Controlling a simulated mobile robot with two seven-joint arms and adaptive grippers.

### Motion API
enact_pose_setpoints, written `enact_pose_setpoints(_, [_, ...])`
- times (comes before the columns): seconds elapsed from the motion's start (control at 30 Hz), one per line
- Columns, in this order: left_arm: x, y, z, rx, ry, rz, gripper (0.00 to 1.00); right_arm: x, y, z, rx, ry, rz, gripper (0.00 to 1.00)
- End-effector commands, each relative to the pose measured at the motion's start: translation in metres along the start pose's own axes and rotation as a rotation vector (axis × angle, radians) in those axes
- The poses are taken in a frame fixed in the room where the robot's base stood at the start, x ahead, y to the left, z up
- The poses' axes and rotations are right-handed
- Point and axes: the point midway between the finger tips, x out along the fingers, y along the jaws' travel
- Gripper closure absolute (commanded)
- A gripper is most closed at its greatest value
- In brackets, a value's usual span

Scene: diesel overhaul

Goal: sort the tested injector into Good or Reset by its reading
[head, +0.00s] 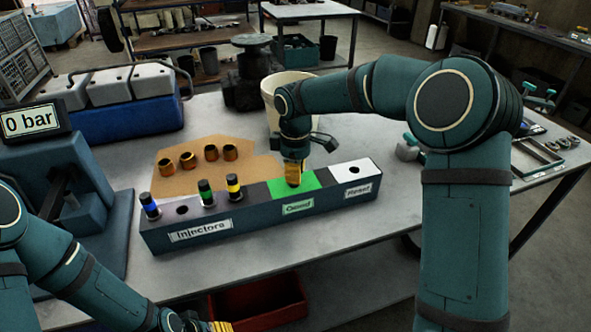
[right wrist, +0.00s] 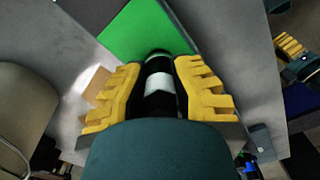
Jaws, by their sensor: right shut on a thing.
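My right gripper (head: 293,184) is over the green Good section (head: 318,181) of the long block, pointing down. In the right wrist view its yellow fingers (right wrist: 160,95) are shut on a black injector with a white band (right wrist: 159,82). The injector's far end is against the green surface in the picture; I cannot tell whether it touches or sits in a hole. The white Reset section (head: 366,168) to the right shows an empty hole. The test stand display (head: 30,122) reads 0 bar. My left gripper (head: 208,325) is at the bottom edge, mostly cut off.
The Injectors section (head: 200,236) holds injectors with blue (head: 149,206), green (head: 206,192) and yellow (head: 234,187) bands, plus an empty hole. Copper-coloured sleeves (head: 209,153) lie on cardboard (head: 240,170) behind. A cream bucket (head: 275,95) stands behind my right gripper.

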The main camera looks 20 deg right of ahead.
Motion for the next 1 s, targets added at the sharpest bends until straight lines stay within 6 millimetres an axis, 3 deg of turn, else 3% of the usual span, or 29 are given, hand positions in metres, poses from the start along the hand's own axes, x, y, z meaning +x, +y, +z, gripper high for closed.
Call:
enact_pose_setpoints(0.97, [-0.0004, 0.0002, -0.0001, 0.0, 0.0, 0.0, 0.44, 0.007, -0.0003, 0.0, 0.0, 0.001, 0.001, 1.0])
enact_pose_setpoints(1.0, [-0.0004, 0.0001, -0.0001, 0.0, 0.0, 0.0, 0.44, 0.007, -0.0002, 0.0, 0.0, 0.001, 0.001, 0.63])
